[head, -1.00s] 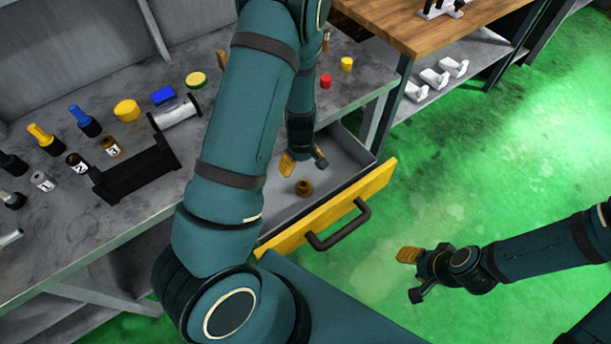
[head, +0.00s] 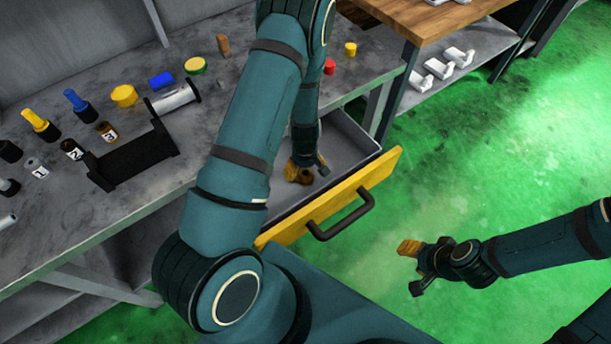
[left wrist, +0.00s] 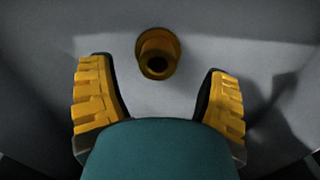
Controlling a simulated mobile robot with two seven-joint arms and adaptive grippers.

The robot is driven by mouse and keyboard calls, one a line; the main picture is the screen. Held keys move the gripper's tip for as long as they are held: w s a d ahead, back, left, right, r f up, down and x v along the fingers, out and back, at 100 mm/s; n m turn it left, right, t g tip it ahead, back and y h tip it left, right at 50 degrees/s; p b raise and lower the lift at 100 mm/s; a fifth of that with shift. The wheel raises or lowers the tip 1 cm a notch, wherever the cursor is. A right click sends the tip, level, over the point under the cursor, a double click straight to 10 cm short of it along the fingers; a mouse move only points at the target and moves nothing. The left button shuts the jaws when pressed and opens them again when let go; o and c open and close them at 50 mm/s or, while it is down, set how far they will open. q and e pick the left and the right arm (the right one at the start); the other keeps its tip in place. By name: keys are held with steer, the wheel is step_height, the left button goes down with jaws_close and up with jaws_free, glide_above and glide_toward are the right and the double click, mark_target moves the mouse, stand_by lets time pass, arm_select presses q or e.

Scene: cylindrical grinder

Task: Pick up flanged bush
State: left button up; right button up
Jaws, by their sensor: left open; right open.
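The flanged bush (head: 305,177) is a small brown-gold ring with a dark bore. It lies in the open drawer (head: 345,145). It also shows in the left wrist view (left wrist: 157,54), at upper middle on the grey drawer floor, bore facing the camera. My left gripper (head: 307,170) is inside the drawer, close by the bush. Its yellow-padded fingers are open in the left wrist view (left wrist: 160,105), and the bush lies ahead of the gap between them, not gripped. My right gripper (head: 412,268) is open and empty over the green floor.
The drawer's yellow front (head: 330,200) has a dark handle (head: 341,217). The grey bench (head: 60,215) above the drawer carries a black cradle (head: 131,163), several bottles and coloured parts. A wooden table (head: 430,22) stands behind at the right.

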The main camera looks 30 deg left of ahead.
mark_target(306, 174)
arm_select(q)
step_height(306, 174, down, 3)
steer(key=shift+w+f+b, duration=0.15)
steer(key=shift+f+b, duration=0.05)
steer(key=shift+b, duration=0.15)
steer(key=shift+r, duration=0.1)
jaws_close()
